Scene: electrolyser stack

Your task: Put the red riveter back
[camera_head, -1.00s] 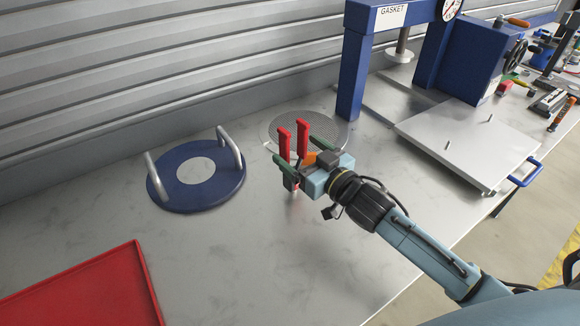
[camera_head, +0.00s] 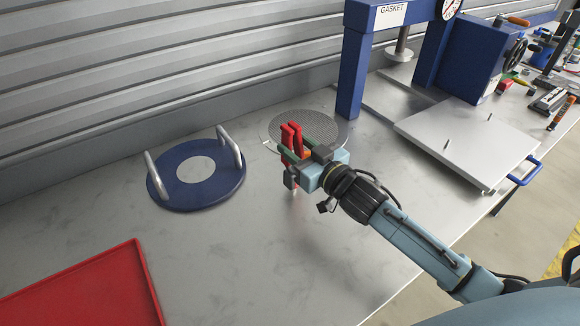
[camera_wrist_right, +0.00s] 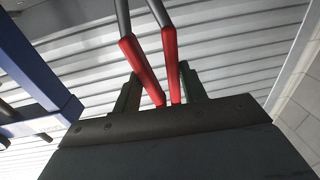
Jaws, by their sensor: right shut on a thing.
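The red riveter (camera_head: 291,140) has two red handles that point up and stand close together. My right gripper (camera_head: 298,158) is shut on it and holds it over the bench near the round mesh disc. In the right wrist view the two red handles (camera_wrist_right: 172,65) rise between the green fingers of my right gripper (camera_wrist_right: 160,92), with grey metal arms beyond them. The riveter's lower end shows only as a small metal tip below the gripper. My left gripper is not in view.
A round mesh disc (camera_head: 325,127) lies behind the gripper. A blue disc with two handles (camera_head: 222,187) lies to the left, and a red tray (camera_head: 148,285) at front left. A blue press (camera_head: 352,75) with a flat plate (camera_head: 470,125) stands to the right. The bench between is clear.

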